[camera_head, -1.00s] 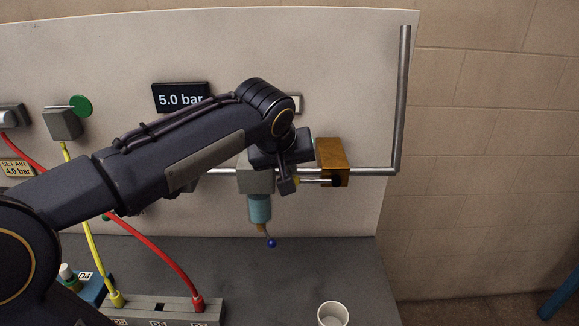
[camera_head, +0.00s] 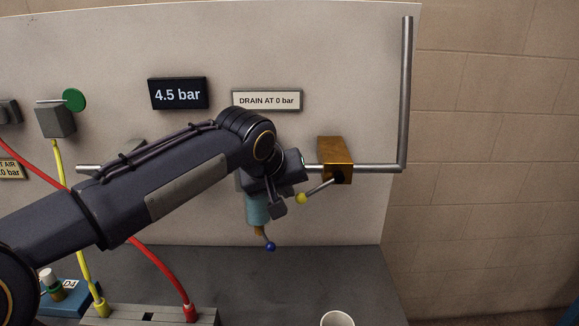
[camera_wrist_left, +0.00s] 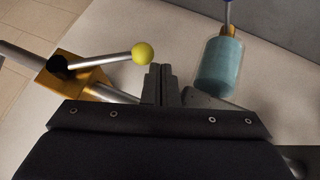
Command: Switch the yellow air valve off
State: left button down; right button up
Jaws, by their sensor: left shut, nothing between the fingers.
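The air valve is a brass block (camera_head: 334,150) on the steel pipe at the right of the panel. Its lever ends in a yellow ball (camera_head: 301,198) and slants down to the left from the block. My left gripper (camera_head: 278,208) is just left of the yellow ball, shut and empty. In the left wrist view, the shut fingertips (camera_wrist_left: 162,72) lie beside the yellow ball (camera_wrist_left: 142,53), with the brass block (camera_wrist_left: 70,73) to the left. Whether fingers and ball touch, I cannot tell. My right gripper is not in view.
A teal filter bowl (camera_head: 257,211) with a blue-tipped drain lever (camera_head: 270,246) hangs behind and below my left gripper. A display (camera_head: 178,94) reads 4.5 bar. A white cup (camera_head: 337,319) stands at the bottom. Red (camera_head: 160,265) and yellow hoses (camera_head: 83,260) run at the left.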

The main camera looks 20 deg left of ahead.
pick_arm(q)
jog(key=shift+d+f, duration=0.1)
jog(key=shift+f, duration=0.2)
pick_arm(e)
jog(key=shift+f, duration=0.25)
pick_arm(q)
jog(key=v, duration=0.7)
jog(key=shift+s+r, duration=0.25)
jog(key=shift+r, duration=0.05)
